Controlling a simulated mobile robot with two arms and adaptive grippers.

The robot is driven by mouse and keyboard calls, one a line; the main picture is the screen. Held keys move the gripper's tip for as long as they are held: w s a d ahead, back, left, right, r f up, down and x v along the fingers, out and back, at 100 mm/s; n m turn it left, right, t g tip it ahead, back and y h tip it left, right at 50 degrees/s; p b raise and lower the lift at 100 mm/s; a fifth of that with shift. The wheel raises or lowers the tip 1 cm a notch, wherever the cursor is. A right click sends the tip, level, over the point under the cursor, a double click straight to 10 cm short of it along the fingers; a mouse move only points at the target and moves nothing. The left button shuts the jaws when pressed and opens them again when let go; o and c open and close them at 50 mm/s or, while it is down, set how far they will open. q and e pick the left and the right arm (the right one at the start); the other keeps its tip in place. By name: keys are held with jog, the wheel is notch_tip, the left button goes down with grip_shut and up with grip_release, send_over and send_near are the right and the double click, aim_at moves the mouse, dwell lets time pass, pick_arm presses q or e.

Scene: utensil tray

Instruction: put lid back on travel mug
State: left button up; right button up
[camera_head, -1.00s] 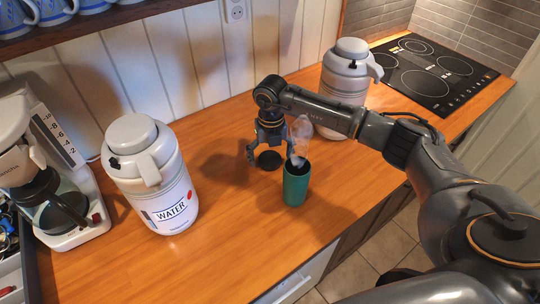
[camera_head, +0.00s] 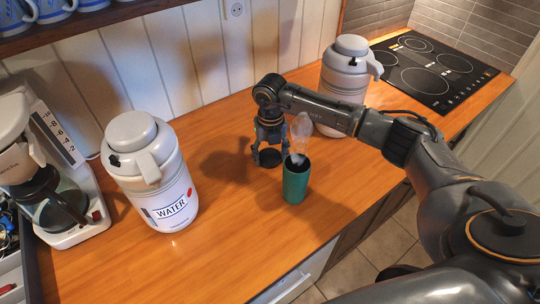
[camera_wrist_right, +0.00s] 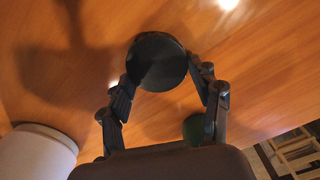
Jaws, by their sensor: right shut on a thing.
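The green travel mug (camera_head: 296,184) stands upright and open on the wooden counter, with whitish steam above its mouth. Part of it shows in the right wrist view (camera_wrist_right: 197,130). The black round lid (camera_head: 269,158) is just behind and left of the mug. My right gripper (camera_head: 269,157) points down over the lid and is shut on it, with a finger on each side. In the right wrist view the lid (camera_wrist_right: 157,60) sits between the fingertips. I cannot tell whether it still touches the counter. My left gripper is not in view.
A white water dispenser (camera_head: 155,180) stands left, beside a coffee maker (camera_head: 50,200). Another dispenser (camera_head: 345,85) stands behind my right forearm, near the black cooktop (camera_head: 432,70). The counter (camera_head: 235,235) is clear in front of the mug.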

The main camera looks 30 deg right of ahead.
jog(key=shift+r, duration=0.1)
jog(key=shift+r+b, duration=0.25)
jog(key=shift+b, duration=0.1)
notch_tip(320, 180, up, 2)
jog(key=shift+r+b, duration=0.1)
jog(key=shift+b, duration=0.7)
jog(key=s+a+r+b, duration=0.3)
jog(key=s+a+r, duration=0.6)
jog(key=s+r, duration=0.1)
jog(key=shift+s+b, duration=0.4)
